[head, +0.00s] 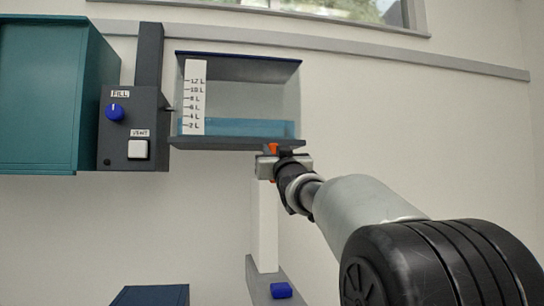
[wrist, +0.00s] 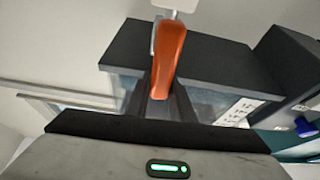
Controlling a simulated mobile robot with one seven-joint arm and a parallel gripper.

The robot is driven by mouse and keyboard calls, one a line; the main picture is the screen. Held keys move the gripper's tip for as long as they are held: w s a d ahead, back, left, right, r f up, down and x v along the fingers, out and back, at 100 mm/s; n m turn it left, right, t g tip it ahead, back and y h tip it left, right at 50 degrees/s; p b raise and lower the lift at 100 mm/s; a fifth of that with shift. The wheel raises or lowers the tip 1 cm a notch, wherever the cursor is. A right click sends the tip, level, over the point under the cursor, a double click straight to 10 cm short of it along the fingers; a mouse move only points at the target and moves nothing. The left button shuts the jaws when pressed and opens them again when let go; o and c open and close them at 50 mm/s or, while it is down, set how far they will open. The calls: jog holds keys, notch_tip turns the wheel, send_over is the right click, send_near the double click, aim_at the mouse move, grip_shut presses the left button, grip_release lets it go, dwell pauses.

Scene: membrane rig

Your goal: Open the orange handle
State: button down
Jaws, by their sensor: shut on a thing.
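The orange handle (head: 273,148) sits just under the clear tank (head: 250,95); in the head view only small bits of it show above and below my gripper. My gripper (head: 268,164) is at the handle and hides most of it. In the wrist view the orange handle (wrist: 168,62) runs down between the two dark fingers of my gripper (wrist: 160,98), which are shut on it.
Left of the tank is a dark panel with a blue FILL knob (head: 115,111) and a white VENT button (head: 138,149). A teal cabinet (head: 50,95) stands further left. A white column (head: 264,225) drops below the tank to a grey base with a blue part (head: 281,290).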

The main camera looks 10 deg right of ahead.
jog(key=shift+w+f, duration=0.1)
jog(key=shift+f, duration=0.05)
jog(key=c, duration=1.5)
grip_release()
jog(key=shift+s, duration=0.2)
jog(key=b+v, duration=0.3)
jog(key=v, duration=1.4)
jog(key=shift+b, duration=0.4)
jog(key=shift+f, duration=0.1)
